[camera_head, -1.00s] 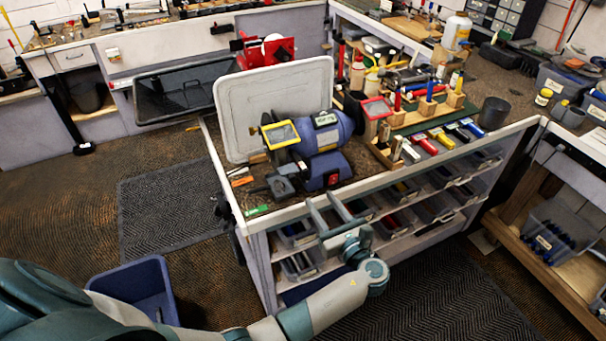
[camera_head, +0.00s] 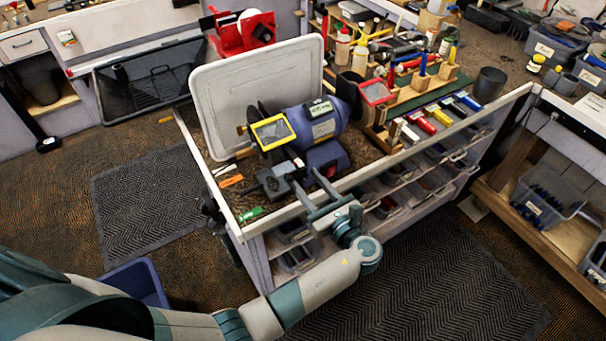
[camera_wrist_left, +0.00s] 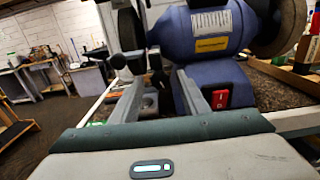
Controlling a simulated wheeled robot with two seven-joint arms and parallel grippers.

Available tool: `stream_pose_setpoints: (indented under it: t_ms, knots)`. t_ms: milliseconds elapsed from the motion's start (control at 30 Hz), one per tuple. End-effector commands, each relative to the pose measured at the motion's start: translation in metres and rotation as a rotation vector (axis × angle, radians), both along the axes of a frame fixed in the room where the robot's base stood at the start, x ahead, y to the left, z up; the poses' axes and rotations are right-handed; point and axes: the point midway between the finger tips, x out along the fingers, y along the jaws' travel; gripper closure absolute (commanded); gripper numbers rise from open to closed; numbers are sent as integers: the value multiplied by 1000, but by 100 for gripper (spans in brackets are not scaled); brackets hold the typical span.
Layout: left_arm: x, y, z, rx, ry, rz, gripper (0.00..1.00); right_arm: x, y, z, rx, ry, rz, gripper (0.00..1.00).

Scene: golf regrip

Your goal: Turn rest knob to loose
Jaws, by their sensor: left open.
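The blue bench grinder (camera_head: 318,120) stands on the workbench, with a yellow-framed eye shield (camera_head: 272,132) at its left wheel. A dark tool rest (camera_head: 277,180) is low in front of that wheel. My open left gripper (camera_head: 308,181) is at the bench's front edge, its fingers pointing towards the grinder base. In the left wrist view the grinder (camera_wrist_left: 210,35) is ahead and to the right. A small black knob (camera_wrist_left: 118,61) shows there near the left finger, apparently the rest knob. Nothing is between the fingers (camera_wrist_left: 160,88). I cannot tell the knob's setting.
A red switch (camera_wrist_left: 220,98) is on the grinder base, close to the right finger. A white tray (camera_head: 225,95) stands upright behind the grinder. A wooden tool rack (camera_head: 395,130) is to its right. Small coloured strips lie at the bench's left end.

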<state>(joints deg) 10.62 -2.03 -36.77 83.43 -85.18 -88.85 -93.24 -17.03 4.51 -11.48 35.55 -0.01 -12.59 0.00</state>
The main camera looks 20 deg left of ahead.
Motion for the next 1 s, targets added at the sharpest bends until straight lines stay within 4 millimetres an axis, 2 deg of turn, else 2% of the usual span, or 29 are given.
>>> stream_pose_setpoints:
  t_ms: [333, 367, 500, 533, 767, 1000]
  knots:
    - [-1, -1, 0, 0, 0, 0, 59, -4, 0, 0, 0, 4, 0, 69]
    - [-1, -1, 0, 0, 0, 0, 61, -4, -1, 0, -1, 5, 0, 69]
    - [-1, -1, 0, 0, 0, 1, 94, -5, -3, 0, -3, 5, 1, 69]
    - [-1, -1, 0, 0, 0, 1, 99, -5, -3, 0, -3, 5, 1, 69]
    - [-1, 0, -1, -24, -29, 2, 99, -5, -3, -3, -3, 5, 0, 69]
    - [-1, 0, -2, -131, -168, 3, 99, -4, -3, -14, -3, 4, 0, 69]
